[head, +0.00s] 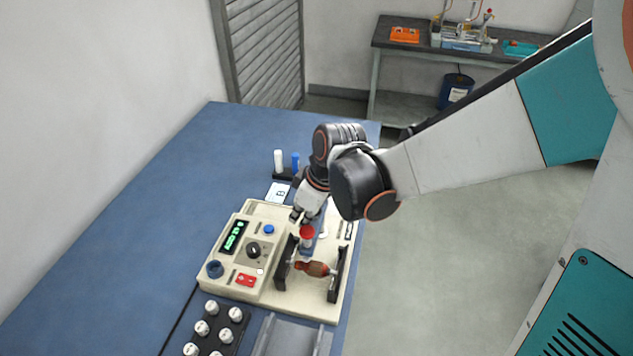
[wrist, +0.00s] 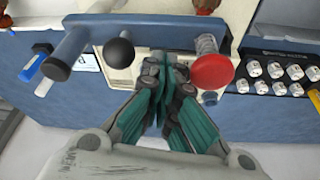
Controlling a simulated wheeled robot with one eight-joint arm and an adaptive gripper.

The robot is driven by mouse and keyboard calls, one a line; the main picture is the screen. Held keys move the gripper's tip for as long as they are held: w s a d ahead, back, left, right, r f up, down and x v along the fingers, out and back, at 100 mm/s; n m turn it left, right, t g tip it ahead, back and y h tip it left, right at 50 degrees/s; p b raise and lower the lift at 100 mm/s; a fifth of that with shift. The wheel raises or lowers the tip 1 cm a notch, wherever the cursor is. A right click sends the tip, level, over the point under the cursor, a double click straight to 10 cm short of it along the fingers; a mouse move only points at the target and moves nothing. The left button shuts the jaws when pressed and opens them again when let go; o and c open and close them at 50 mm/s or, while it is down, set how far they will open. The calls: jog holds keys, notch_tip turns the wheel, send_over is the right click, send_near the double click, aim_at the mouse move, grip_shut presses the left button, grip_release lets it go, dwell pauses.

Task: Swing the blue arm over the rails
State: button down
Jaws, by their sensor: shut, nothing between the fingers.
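The blue arm (head: 308,245) shows only as a small blue part below a red knob (head: 307,232) on the beige machine (head: 285,213). A red-brown armature (head: 313,269) lies across the two dark rails (head: 335,284) just in front of it. My gripper (head: 301,217) is shut and empty, pointing down just behind the red knob. In the wrist view my gripper (wrist: 165,75) has its fingertips together, between a black ball knob (wrist: 118,52) on the left and the red knob (wrist: 212,72) on the right. I cannot tell whether it touches either.
A white peg (head: 278,161) and a blue peg (head: 295,162) stand behind the machine. A dark tray (head: 218,330) of white-capped pieces and a grey channel (head: 291,335) lie in front. The blue bench (head: 165,220) is clear on the left.

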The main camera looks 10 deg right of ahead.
jog(key=v, duration=1)
jog(key=shift+a, duration=0.15)
jog(key=shift+s+r, duration=0.1)
jog(key=shift+s, duration=0.05)
jog(key=s+d+r+m+t+h, duration=0.1)
jog(key=s+d+m+t, duration=0.1)
jog(key=s+d+m, duration=0.3)
jog(key=s+d+r+m+t+h, duration=0.2)
jog(key=s+d+m+t, duration=0.1)
jog(key=s+d+m, duration=0.3)
jog(key=shift+d+r, duration=0.35)
jog(key=shift+d, duration=0.9)
